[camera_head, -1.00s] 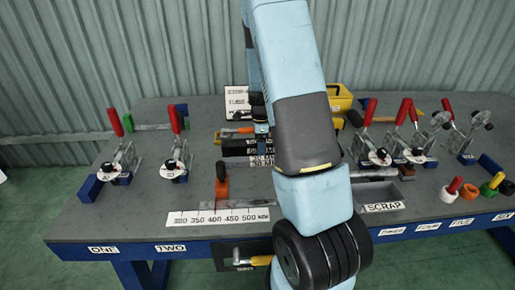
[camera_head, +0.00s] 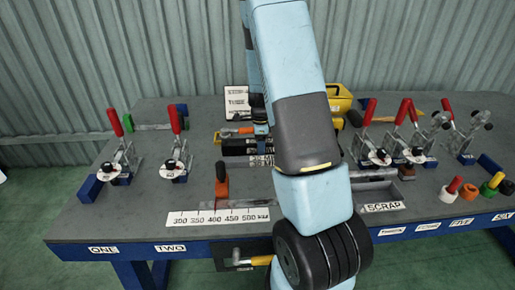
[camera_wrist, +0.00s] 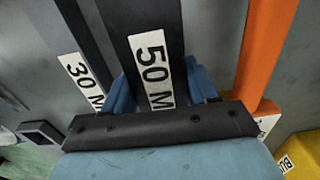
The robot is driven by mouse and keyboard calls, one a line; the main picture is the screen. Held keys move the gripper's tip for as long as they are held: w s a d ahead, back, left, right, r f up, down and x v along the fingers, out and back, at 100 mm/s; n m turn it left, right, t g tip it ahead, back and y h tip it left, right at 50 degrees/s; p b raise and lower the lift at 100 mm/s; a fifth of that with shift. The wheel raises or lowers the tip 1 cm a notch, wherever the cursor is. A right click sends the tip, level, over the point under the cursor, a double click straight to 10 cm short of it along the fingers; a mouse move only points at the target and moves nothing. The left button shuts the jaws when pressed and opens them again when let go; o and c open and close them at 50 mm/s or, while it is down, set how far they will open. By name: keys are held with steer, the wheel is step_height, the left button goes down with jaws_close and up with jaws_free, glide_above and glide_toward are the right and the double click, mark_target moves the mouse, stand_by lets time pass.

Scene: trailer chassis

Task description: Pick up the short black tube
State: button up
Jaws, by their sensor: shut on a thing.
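In the wrist view, my gripper (camera_wrist: 162,84) has its blue fingers on both sides of a black tube (camera_wrist: 145,18) with a white "50 M" label, and it is shut on it. A narrower black tube (camera_wrist: 88,40) labelled "30 M" lies beside it on the left. In the head view, my gripper (camera_head: 262,130) is at the stack of black tubes (camera_head: 236,147) in the middle of the bench, partly hidden by my arm. The tubes' right ends are also hidden there, so I cannot compare their full lengths.
An orange bar (camera_wrist: 266,45) is close to the right of the held tube. On the grey bench (camera_head: 110,215) stand red-handled clamps (camera_head: 121,150) at left and more clamps (camera_head: 405,140) at right.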

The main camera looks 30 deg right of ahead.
jaws_close()
